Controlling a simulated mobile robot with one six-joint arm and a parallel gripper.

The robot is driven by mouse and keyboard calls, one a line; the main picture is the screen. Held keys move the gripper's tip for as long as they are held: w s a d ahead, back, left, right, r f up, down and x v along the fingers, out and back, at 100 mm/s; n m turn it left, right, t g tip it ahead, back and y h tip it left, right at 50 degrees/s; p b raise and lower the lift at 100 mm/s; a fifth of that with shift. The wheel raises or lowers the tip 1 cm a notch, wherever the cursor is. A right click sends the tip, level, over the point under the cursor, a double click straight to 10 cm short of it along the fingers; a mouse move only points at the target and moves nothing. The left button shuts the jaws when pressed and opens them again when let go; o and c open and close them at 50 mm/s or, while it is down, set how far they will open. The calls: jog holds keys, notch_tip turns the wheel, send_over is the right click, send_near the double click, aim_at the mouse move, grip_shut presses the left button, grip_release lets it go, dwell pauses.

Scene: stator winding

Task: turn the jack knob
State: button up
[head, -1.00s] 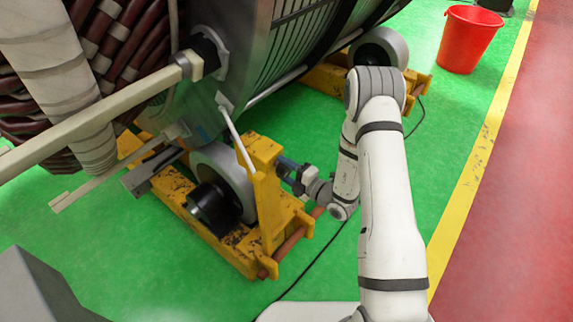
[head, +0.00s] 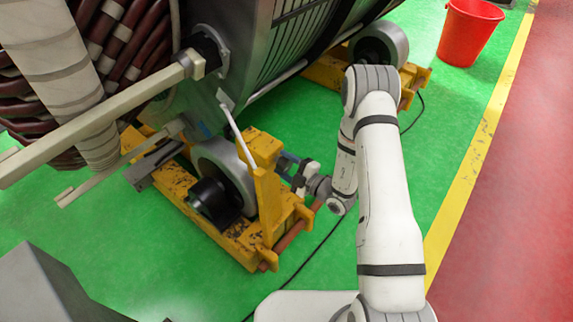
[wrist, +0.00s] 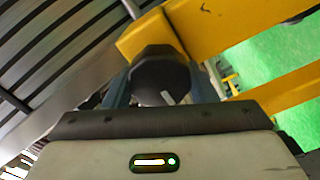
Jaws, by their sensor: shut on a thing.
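The jack knob (wrist: 158,72) is a dark, faceted, rounded knob in the middle of the wrist view, in front of a yellow frame. It has a pale mark on its lower face. My gripper (wrist: 160,92) has its two blue-grey fingers on either side of the knob and is shut on it. In the head view my gripper (head: 287,164) reaches in from the right, against the right side of the yellow roller stand (head: 266,185). The knob is hidden there by the fingers and the stand.
The large stator (head: 235,65) rests above the rollers. A second roller stand (head: 325,72) is behind. A dark cable (head: 322,243) runs on the green floor beside my arm. A red bucket (head: 469,32) is at the far right. Pale bars (head: 110,115) stick out on the left.

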jog(key=shift+s+a+f, duration=0.1)
jog(key=o, duration=1)
jog(key=shift+c, duration=0.2)
jog(key=v, duration=0.7)
jog(key=shift+s+d, duration=0.2)
jog(key=shift+d, duration=0.15)
